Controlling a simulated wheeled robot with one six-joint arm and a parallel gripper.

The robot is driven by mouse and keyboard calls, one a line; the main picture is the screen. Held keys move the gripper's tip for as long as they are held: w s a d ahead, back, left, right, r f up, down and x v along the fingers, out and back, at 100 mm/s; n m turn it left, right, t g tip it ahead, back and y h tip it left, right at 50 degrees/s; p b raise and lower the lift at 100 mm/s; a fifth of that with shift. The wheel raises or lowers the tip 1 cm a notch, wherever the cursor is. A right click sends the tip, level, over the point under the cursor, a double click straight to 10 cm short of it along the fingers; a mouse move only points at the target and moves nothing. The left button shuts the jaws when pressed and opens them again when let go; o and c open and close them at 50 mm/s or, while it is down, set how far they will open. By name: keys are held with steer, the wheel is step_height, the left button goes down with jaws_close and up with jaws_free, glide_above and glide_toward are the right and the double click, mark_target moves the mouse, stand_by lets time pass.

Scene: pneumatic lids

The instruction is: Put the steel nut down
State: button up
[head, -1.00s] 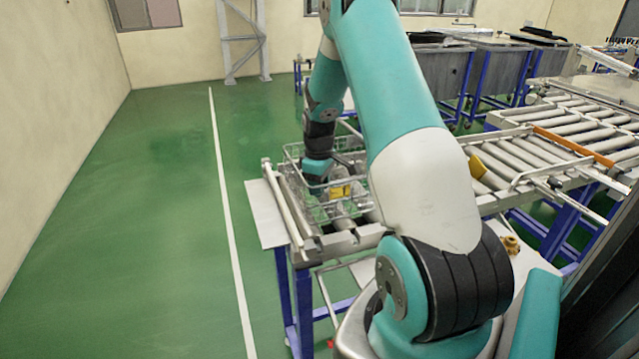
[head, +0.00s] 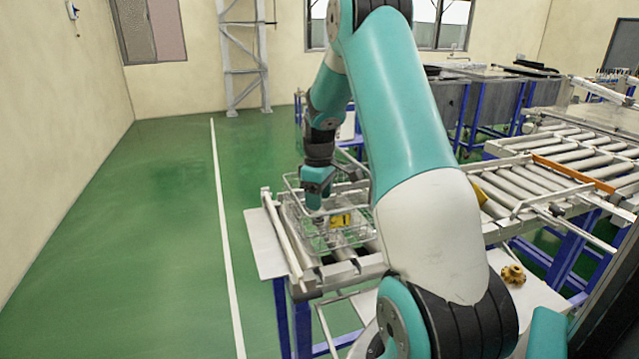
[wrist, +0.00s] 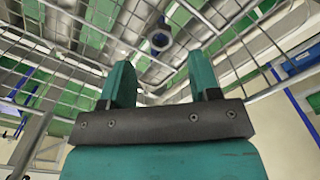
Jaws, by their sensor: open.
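In the head view my gripper (head: 315,206) points down over the wire basket (head: 345,243) at the end of the roller table. The nut cannot be made out in the head view. Whether it lies on the basket floor is hard to tell.
A yellow object (head: 341,220) is in the basket beside my gripper. The basket's wire walls surround the gripper area. A roller conveyor (head: 530,185) runs to the right. A brass gear-like part (head: 513,274) lies on a white surface at the right. Green floor is clear at left.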

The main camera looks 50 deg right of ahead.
step_height(320, 180, up, 6)
steer(key=r+b, duration=0.1)
steer(key=s+a+r+n+t+y, duration=0.1)
steer(key=s+a+r, duration=0.15)
steer(key=a, duration=1.15)
steer(key=s+a+r+n+y, duration=0.1)
steer(key=a+r+n, duration=0.15)
steer(key=a, duration=1.15)
steer(key=s+a+g+y, duration=0.1)
steer(key=s+a+y, duration=0.1)
steer(key=s+a, duration=1.1)
steer(key=s, duration=0.4)
steer(key=shift+a+r, duration=0.2)
steer(key=shift+a, duration=0.1)
steer(key=shift+n, duration=0.25)
steer(key=shift+c, duration=0.3)
